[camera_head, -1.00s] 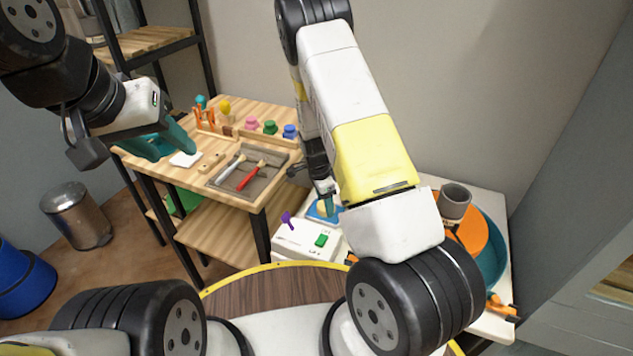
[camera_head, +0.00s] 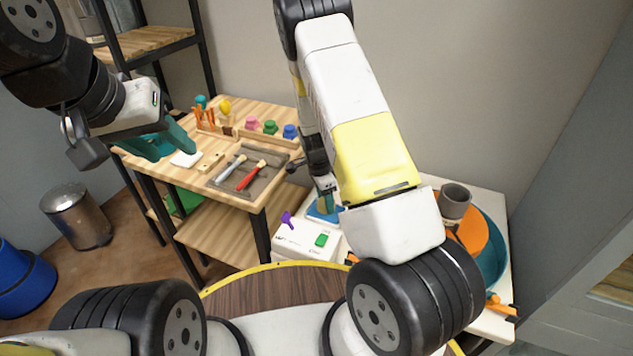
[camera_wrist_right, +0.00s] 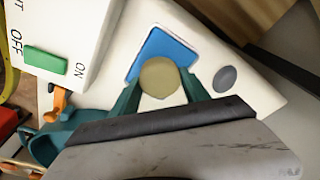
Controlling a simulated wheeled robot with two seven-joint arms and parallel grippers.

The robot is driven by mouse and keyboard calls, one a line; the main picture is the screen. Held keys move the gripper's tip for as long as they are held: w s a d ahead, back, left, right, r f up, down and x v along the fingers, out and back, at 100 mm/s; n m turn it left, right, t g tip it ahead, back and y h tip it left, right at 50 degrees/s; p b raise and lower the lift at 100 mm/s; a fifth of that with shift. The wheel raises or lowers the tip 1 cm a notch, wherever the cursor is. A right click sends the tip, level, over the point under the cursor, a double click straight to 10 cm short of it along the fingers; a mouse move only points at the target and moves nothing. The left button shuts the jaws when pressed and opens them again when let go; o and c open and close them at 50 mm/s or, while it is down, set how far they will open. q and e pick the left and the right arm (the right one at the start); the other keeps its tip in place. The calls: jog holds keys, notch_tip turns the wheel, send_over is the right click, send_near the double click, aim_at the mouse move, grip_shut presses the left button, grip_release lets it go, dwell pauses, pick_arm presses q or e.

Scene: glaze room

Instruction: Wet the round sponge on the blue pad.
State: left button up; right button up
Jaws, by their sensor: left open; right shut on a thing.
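The round sponge (camera_wrist_right: 159,78) is pale yellow-tan and sits between the fingertips of my right gripper (camera_wrist_right: 160,88) in the right wrist view. The gripper is shut on it. The blue pad (camera_wrist_right: 168,48) shows behind and partly under the sponge in that view. In the head view the pad (camera_head: 322,212) lies just below my right fingertips (camera_head: 327,190); the sponge looks to be over it, but I cannot tell the gap. My left gripper (camera_head: 168,148) is open and empty near the left end of the wooden table.
A white box with a green switch (camera_head: 321,240) and a purple lever (camera_head: 287,219) stands beside the pad. A grey cup (camera_head: 454,201) and a teal basin (camera_head: 494,250) are at the right. A tray (camera_head: 222,183) with tools lies on the wooden table (camera_head: 215,255).

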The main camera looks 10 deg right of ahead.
jog(key=shift+r, duration=2.8)
